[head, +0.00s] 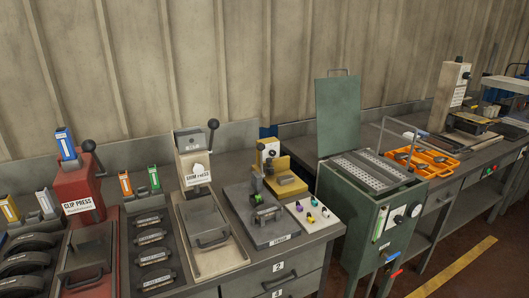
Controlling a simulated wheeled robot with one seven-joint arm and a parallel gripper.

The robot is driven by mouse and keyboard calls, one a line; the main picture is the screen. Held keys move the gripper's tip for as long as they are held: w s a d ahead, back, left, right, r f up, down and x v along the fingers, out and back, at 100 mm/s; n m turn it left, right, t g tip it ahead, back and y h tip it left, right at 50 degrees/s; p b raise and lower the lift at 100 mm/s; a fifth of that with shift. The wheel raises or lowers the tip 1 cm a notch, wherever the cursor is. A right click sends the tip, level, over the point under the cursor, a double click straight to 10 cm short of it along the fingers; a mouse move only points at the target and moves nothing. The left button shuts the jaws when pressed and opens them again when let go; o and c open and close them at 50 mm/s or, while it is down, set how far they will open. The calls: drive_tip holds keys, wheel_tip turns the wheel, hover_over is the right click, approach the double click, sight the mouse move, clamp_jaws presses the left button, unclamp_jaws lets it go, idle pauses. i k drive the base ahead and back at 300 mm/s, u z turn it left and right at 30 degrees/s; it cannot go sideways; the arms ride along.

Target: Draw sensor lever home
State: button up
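A grey fixture plate (285,234) with a front label too small to read sits on the bench in the middle. It carries a dark clamp block (257,186) and a small green part (266,213). Behind it stands a yellow fixture (298,186) beside a white unit. A short lever with a black knob (260,146) rises at that unit. I cannot tell for sure which of these is the sensor lever, or whether it is home. My gripper is not in view.
A red clip press (82,188) and a pale press (193,165), each with a black-knobbed lever, stand to the left. A green cabinet (362,220) with a raised lid stands right of the bench. An orange tray (428,162) lies beyond. Open floor (490,262) shows at lower right.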

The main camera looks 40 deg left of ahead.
sight(260, 147)
drive_tip(key=u, duration=0.45)
drive_tip(key=i, duration=0.75)
drive_tip(key=u, duration=0.7)
